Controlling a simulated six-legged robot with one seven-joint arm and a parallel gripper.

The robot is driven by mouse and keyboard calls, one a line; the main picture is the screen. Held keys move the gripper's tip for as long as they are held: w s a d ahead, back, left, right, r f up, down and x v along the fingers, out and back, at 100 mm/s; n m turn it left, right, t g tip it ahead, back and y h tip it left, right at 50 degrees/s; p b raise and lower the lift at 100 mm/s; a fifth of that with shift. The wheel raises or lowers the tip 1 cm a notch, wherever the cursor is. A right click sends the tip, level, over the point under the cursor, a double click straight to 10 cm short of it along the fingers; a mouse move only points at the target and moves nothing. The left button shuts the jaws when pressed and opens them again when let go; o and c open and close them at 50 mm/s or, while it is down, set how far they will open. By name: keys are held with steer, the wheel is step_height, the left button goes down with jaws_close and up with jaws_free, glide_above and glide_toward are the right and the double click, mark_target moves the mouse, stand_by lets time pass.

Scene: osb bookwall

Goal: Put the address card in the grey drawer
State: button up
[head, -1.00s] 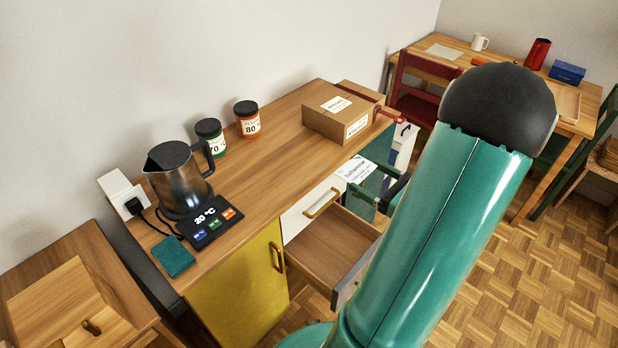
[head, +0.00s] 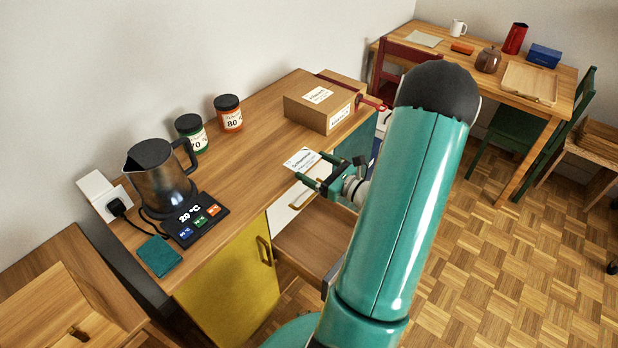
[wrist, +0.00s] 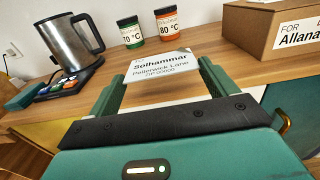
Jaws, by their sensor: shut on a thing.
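The white address card (head: 301,160), printed "Solhammar", is between the fingertips of my gripper (head: 311,174). My gripper is shut on it. In the head view the card overlaps the front edge of the counter; its exact height is hard to tell. In the wrist view the card (wrist: 163,65) lies flat between the two green fingers (wrist: 160,84), its text readable. The grey drawer (head: 312,240) stands open below my gripper, its visible wooden floor bare. My arm hides its right part and much of its grey front.
The wooden counter (head: 240,160) carries a kettle (head: 160,175), a green jar (head: 191,133), an orange jar (head: 229,114) and a cardboard box (head: 318,105). A yellow cupboard door (head: 225,290) is left of the drawer.

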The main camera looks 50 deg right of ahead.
step_height(320, 180, down, 6)
steer(key=w, duration=0.2)
steer(key=shift+w+r, duration=0.15)
steer(key=shift+w, duration=0.1)
steer(key=shift+a, duration=0.1)
steer(key=o, duration=0.8)
steer(key=shift+f, duration=0.2)
steer(key=shift+s, duration=0.1)
steer(key=s+d, duration=0.1)
steer(key=s, duration=1.2)
steer(key=shift+s+r, duration=0.15)
steer(key=shift+s, duration=0.15)
